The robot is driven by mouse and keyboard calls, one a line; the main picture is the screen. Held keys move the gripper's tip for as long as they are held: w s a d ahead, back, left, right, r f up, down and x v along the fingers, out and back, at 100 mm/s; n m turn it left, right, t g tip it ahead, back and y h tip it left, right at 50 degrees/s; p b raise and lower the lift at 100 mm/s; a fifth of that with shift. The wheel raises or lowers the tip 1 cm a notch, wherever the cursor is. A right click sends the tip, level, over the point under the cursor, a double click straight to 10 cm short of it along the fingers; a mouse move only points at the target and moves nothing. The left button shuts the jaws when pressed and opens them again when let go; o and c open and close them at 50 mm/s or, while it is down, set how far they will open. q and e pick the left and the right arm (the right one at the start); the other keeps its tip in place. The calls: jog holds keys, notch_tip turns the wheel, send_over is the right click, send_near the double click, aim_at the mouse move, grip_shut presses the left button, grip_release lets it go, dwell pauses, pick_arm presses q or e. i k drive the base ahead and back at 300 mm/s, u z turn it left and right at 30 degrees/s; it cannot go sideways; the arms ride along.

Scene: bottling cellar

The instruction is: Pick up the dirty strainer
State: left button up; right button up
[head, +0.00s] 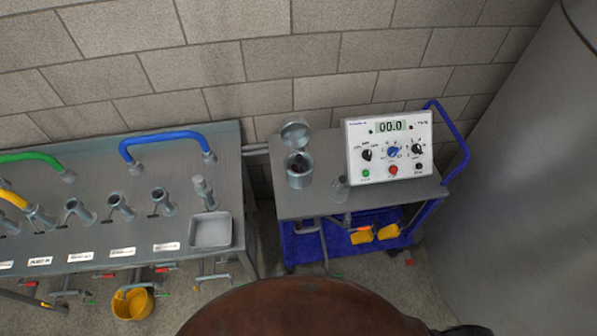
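I cannot single out a dirty strainer with certainty. On the cart at the right stands a metal canister (299,179) with its round lid (295,133) tipped up behind it. Dark reddish bits show inside its mouth, but I cannot tell what they are. On the grey bench, a short metal cylinder (204,192) leans behind a shallow grey tray (211,231), which looks empty. Neither of my grippers is in view.
A white control box (390,150) reading 00.0 and a small clear glass vessel (341,190) share the cart top (300,208). Pipe fittings, a blue hose (165,138) and labels line the bench (200,145). A yellow bucket (133,303) sits below. A large brown rounded surface (300,310) fills the bottom.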

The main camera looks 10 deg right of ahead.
aim_at(299, 166)
jog(key=k, duration=0.5)
jog(key=z, duration=1.3)
jog(key=i, duration=1)
jog(key=u, duration=2.45)
